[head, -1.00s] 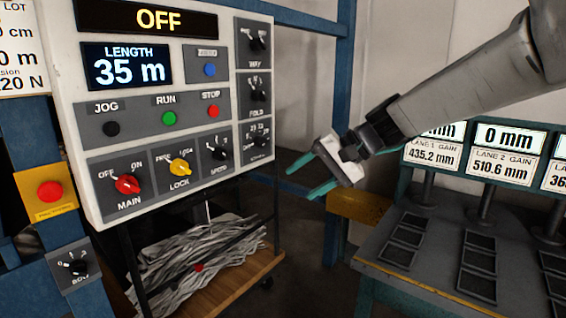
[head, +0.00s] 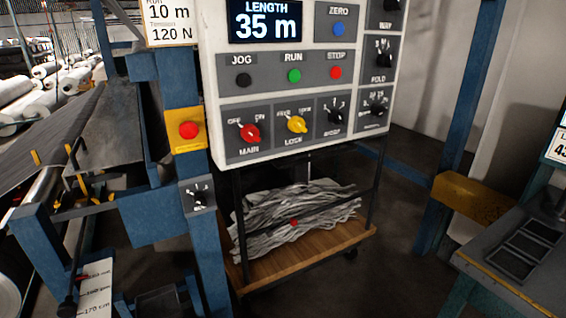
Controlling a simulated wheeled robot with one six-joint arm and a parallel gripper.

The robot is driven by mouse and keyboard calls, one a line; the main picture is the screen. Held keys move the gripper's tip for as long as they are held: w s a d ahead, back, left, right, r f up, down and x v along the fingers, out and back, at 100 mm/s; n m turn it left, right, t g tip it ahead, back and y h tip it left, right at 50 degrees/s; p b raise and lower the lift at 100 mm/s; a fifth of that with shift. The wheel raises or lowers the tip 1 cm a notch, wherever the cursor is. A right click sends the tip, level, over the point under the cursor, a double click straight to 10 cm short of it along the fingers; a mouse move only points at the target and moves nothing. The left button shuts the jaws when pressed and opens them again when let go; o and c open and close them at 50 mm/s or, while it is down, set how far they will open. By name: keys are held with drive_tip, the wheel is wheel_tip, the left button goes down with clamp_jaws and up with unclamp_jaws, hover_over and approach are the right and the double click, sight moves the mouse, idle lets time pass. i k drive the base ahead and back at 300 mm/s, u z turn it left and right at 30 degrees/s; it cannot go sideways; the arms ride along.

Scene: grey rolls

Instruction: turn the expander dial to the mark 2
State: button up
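No dial has a readable "expander" label. A small black dial (head: 198,195) with marks around it sits on a grey plate on the blue post; its setting is too small to read. On the white control panel (head: 210,90) are more black dials: one by the label FOLD (head: 383,48), one below it (head: 376,106) and one (head: 336,113) right of the yellow knob. The red MAIN knob (head: 250,133) and yellow LOCK knob (head: 297,124) are in the bottom row. My gripper is out of view.
A red button on a yellow plate (head: 188,130) is above the post dial. A cart (head: 262,268) with grey strips stands under the panel. A roller machine (head: 75,140) is at the left, a grey bench (head: 480,258) at the right. Dark floor is clear between cart and bench.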

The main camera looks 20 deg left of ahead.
sight(199, 198)
drive_tip(key=u, duration=1.6)
